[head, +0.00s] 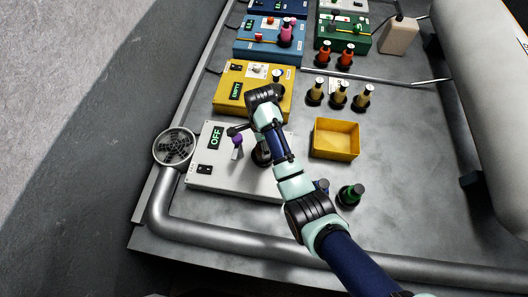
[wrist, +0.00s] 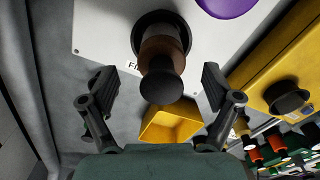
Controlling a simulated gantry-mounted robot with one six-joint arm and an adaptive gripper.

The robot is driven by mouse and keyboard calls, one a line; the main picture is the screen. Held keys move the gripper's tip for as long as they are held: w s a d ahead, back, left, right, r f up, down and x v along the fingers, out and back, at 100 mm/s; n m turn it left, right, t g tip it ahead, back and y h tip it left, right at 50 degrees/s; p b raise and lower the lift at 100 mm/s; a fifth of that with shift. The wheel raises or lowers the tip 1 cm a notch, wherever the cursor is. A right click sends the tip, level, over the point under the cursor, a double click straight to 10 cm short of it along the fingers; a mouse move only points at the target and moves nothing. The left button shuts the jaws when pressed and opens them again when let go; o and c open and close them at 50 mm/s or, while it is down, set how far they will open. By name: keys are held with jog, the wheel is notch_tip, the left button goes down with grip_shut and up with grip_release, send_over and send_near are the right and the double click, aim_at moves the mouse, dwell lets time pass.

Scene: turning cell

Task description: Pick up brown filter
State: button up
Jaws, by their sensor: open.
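The brown filter (wrist: 164,48) stands in a round black socket on the white panel, its black knob pointing towards the wrist camera. My gripper (wrist: 160,86) is open, with one finger on each side of the filter's knob and a clear gap on both sides. Nothing is held. In the head view my arm reaches over the white panel (head: 222,181) and largely hides the filter. A dark round part of the filter or its socket (head: 260,156) shows beside the arm.
A purple-topped piece (head: 237,141) stands on the same panel, whose display reads OFF. A yellow open bin (head: 334,154) lies to the right. A green filter (head: 350,195) stands near the front. A yellow box (head: 229,103) is behind the panel.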

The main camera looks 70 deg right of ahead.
notch_tip(320, 180, down, 5)
jog(key=shift+s+d+f+b, duration=0.1)
jog(key=shift+s+d+b, duration=0.05)
jog(key=shift+b, duration=0.65)
jog(key=c, duration=1.4)
notch_tip(320, 180, up, 13)
jog(key=p, duration=0.3)
jog(key=shift+d+f, duration=0.1)
jog(key=shift+f, duration=0.05)
jog(key=shift+c, duration=0.2)
notch_tip(320, 180, up, 8)
jog(key=p, duration=0.8)
jog(key=shift+f, duration=0.25)
